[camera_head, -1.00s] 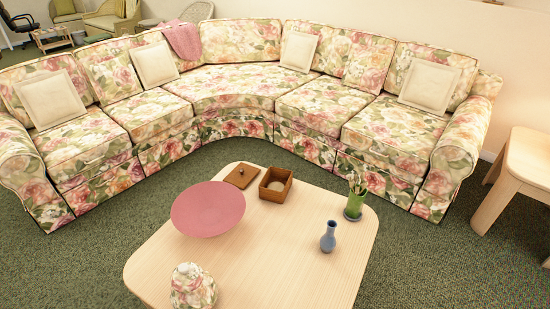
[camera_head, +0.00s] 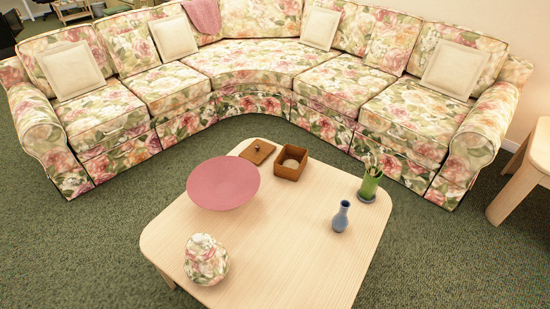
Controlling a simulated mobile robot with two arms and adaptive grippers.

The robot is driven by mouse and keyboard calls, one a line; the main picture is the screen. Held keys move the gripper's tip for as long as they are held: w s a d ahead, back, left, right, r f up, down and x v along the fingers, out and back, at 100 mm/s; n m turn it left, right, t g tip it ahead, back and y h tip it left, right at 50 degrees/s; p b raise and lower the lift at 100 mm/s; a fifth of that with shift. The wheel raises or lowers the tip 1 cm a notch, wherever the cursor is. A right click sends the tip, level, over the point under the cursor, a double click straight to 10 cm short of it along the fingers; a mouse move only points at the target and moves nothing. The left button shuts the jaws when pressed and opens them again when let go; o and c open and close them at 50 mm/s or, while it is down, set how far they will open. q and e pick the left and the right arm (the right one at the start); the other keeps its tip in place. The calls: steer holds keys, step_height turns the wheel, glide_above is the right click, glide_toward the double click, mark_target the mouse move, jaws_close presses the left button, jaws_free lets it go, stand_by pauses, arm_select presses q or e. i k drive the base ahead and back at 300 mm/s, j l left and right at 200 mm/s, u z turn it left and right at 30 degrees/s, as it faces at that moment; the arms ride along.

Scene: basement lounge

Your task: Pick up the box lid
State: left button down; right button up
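The box lid (camera_head: 258,151) is a flat brown square with a small dark knob on top. It lies on the far edge of the light wooden coffee table (camera_head: 290,236). The open brown box (camera_head: 291,163) stands just to its right, with a pale inside showing. A pink round dish (camera_head: 223,184) is in front of the lid and to its left. Neither of my grippers shows in the head view.
A floral jar (camera_head: 206,260) stands at the table's near left. A blue vase (camera_head: 341,216) and a green pot with plant stems (camera_head: 370,186) stand at the right. A floral corner sofa (camera_head: 262,52) lies behind the table. Green carpet is clear around it.

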mark_target(259, 150)
steer(key=j+u, duration=0.15)
steer(key=u, duration=0.25)
steer(key=j+u, duration=0.2)
steer(key=u, duration=0.15)
steer(key=j+u, duration=0.15)
steer(key=u, duration=0.25)
steer(key=i+j+u, duration=0.4)
steer(key=i+j, duration=0.3)
steer(key=i+j+u, duration=0.45)
steer(key=i+j, duration=0.2)
steer(key=i, duration=0.2)
steer(key=i+z, duration=0.3)
steer(key=i, duration=0.3)
steer(key=i+z, duration=0.35)
steer(key=i, duration=0.2)
steer(key=i+j+z, duration=0.3)
steer(key=i, duration=0.25)
steer(key=i+l+z, duration=0.1)
steer(key=z, duration=0.35)
steer(key=i+z, duration=0.35)
steer(key=z, duration=0.15)
steer(key=i+j+z, duration=0.1)
steer(key=z, duration=0.35)
steer(key=i+j+z, duration=0.2)
steer(key=z, duration=0.25)
steer(key=i+j+z, duration=0.25)
steer(key=z, duration=0.2)
